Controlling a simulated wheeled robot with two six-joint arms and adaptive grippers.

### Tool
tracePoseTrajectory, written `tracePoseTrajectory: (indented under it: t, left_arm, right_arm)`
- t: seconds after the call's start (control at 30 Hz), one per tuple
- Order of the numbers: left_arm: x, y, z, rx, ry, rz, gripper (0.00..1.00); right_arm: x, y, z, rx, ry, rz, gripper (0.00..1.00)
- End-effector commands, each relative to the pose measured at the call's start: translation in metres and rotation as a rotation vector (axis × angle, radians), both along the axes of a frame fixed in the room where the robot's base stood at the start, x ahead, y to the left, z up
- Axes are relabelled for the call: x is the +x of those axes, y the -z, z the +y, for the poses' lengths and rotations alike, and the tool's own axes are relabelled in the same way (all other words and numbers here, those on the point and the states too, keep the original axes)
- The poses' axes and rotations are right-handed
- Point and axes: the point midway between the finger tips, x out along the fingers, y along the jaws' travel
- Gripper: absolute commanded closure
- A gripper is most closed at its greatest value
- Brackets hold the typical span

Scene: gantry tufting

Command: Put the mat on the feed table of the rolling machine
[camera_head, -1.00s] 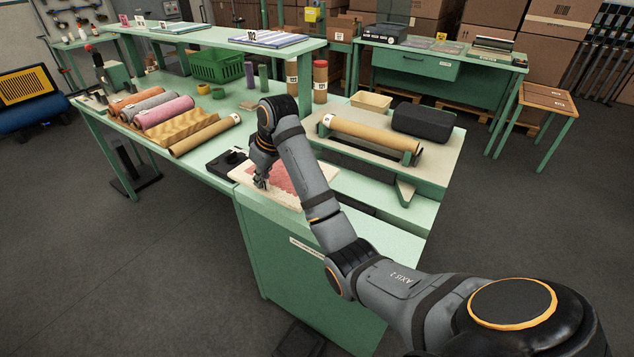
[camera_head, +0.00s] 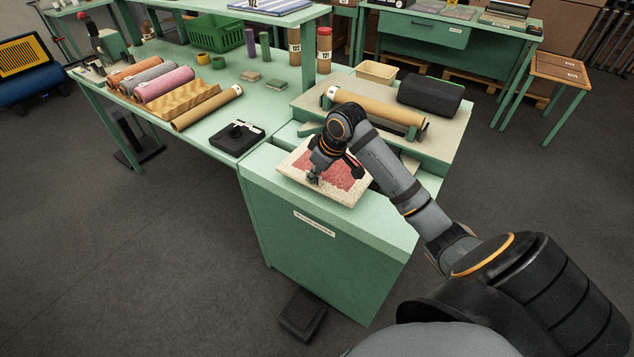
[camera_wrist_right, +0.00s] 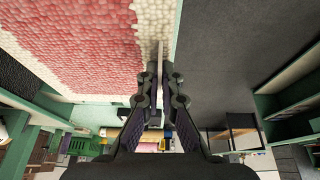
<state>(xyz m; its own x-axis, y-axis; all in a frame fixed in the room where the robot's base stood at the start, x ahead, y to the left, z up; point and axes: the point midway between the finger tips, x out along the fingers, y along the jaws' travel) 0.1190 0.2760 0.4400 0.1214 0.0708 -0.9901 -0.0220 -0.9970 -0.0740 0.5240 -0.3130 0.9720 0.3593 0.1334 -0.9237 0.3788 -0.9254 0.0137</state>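The mat (camera_head: 335,172) is a flat rectangle with a red pile field and a cream border. It lies over the green cabinet top with the feed area of the rolling machine; I cannot tell whether it touches that surface. My right gripper (camera_head: 314,178) is shut on the mat's near left edge. In the right wrist view the fingers (camera_wrist_right: 161,65) are close together at the cream border of the mat (camera_wrist_right: 75,45). The rolling machine (camera_head: 300,112) stands behind the mat, with a brown cardboard tube (camera_head: 375,109) across its cream bed. My left gripper is not in view.
A black device (camera_head: 237,138) sits on the bench left of the mat. Rolled mats (camera_head: 165,85) and a green basket (camera_head: 215,64) are farther left. A dark roll (camera_head: 430,94) and a cream bin (camera_head: 377,73) stand behind the tube. The cabinet top (camera_head: 380,220) right of the mat is clear.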

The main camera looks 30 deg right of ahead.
Motion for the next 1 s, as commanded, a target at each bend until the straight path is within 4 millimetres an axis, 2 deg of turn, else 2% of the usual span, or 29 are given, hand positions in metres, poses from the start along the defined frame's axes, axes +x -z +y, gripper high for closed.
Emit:
tracePoseTrajectory:
  t: [0.17, 0.23, 0.4, 0.63, 0.7, 0.8, 1.0]
  left_arm:
    - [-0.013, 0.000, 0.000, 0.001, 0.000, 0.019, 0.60]
    - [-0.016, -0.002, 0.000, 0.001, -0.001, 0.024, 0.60]
    - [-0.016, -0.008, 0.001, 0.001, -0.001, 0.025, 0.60]
    - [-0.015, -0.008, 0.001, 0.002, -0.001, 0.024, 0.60]
    - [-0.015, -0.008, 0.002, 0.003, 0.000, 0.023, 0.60]
    - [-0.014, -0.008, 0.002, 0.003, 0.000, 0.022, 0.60]
    - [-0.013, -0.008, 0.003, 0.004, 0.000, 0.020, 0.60]
  right_arm:
    - [-0.003, 0.004, -0.003, 0.000, 0.000, -0.001, 1.00]
    - [-0.009, 0.012, -0.007, -0.002, 0.000, 0.003, 1.00]
    - [-0.007, 0.036, -0.004, 0.002, 0.000, 0.001, 1.00]
    - [-0.006, 0.040, -0.005, -0.001, -0.001, -0.001, 1.00]
    - [-0.006, 0.040, -0.005, -0.001, -0.001, -0.001, 0.87]
    - [-0.006, 0.040, -0.005, -0.001, -0.001, -0.001, 0.74]
    - [-0.006, 0.040, -0.005, -0.001, -0.001, -0.001, 0.72]
